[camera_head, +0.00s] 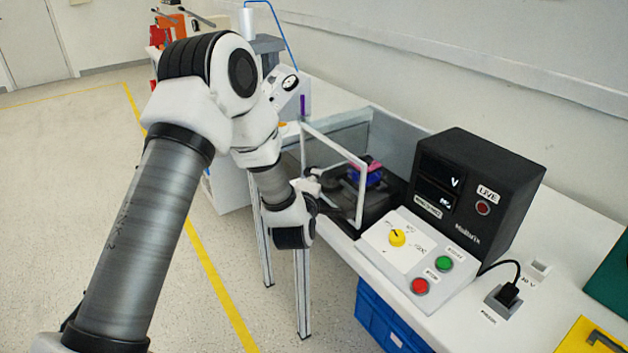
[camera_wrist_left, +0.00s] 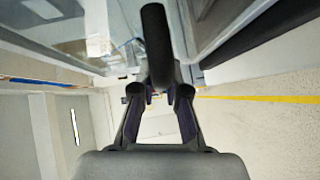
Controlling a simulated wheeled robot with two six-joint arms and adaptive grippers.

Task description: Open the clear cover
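The clear cover (camera_head: 363,196) is a see-through panel with a pale frame, on the front of a dark box on the bench. Its frame stands about upright in the head view. My left gripper (camera_head: 332,207) is low at the front of the cover, partly hidden by its own wrist. In the left wrist view a dark bar (camera_wrist_left: 157,45), which looks like the cover's handle, lies between the fingertips of my left gripper (camera_wrist_left: 160,92). The fingers are drawn in close on both sides of it. A blue and pink part (camera_head: 367,175) shows inside. My right gripper is not in view.
A sloped panel with a yellow knob (camera_head: 397,238), a green button (camera_head: 444,263) and a red button (camera_head: 419,286) stands right of the cover. A black meter box (camera_head: 480,190) is behind it. A blue crate (camera_head: 385,320) is under the bench.

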